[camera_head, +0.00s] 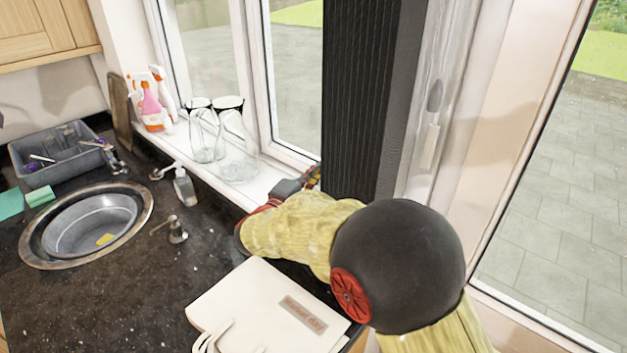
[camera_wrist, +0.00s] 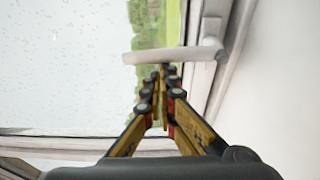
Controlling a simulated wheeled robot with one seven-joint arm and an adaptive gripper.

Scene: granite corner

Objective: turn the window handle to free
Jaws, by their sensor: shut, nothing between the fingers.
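The window handle (camera_wrist: 172,56) is a pale bar in the wrist view. It reaches out to the left from its mount on the white window frame, and lies nearly level in the picture. My gripper (camera_wrist: 164,69) is shut and empty, with its fingertips just below the bar. I cannot tell whether they touch it. In the head view my gripper (camera_head: 312,178) is by the sill, beside a dark ribbed upright. The handle in front of it cannot be made out there.
On the sill (camera_head: 208,178) stand glass jars (camera_head: 236,150) and spray bottles (camera_head: 152,105). A sink (camera_head: 90,225), a soap bottle (camera_head: 185,187) and a grey dish tub (camera_head: 62,158) are at the left. A white bag (camera_head: 250,305) lies below my arm.

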